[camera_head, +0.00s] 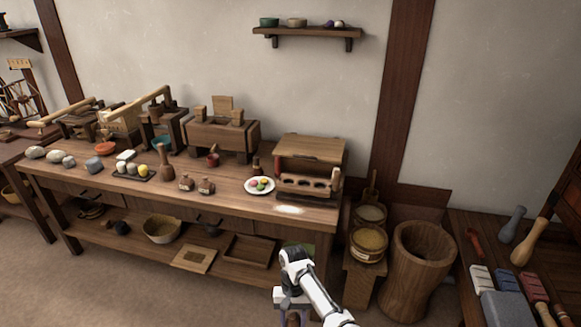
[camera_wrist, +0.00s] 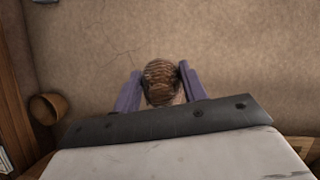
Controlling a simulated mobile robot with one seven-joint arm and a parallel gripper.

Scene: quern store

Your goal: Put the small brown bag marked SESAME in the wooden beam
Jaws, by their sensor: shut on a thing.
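My gripper (camera_wrist: 160,72) has its two purple fingers closed on the sides of a small brown banded thing (camera_wrist: 162,88), which looks like the top of a small bag. No marking on it shows. In the head view my gripper (camera_head: 293,316) is low in front of the workbench, partly cut by the frame edge. The wooden beam (camera_head: 305,194) with several round hollows sits at the right end of the workbench top. Two small brown labelled bags (camera_head: 187,183) (camera_head: 206,187) stand left of it; their labels are too small to read.
A plate with coloured balls (camera_head: 259,186) sits just left of the beam, and a wooden box (camera_head: 311,150) stands behind it. A tall wooden mortar (camera_head: 415,265) and grain tubs (camera_head: 368,240) stand right of the workbench (camera_head: 110,181). Floor shows beneath my gripper.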

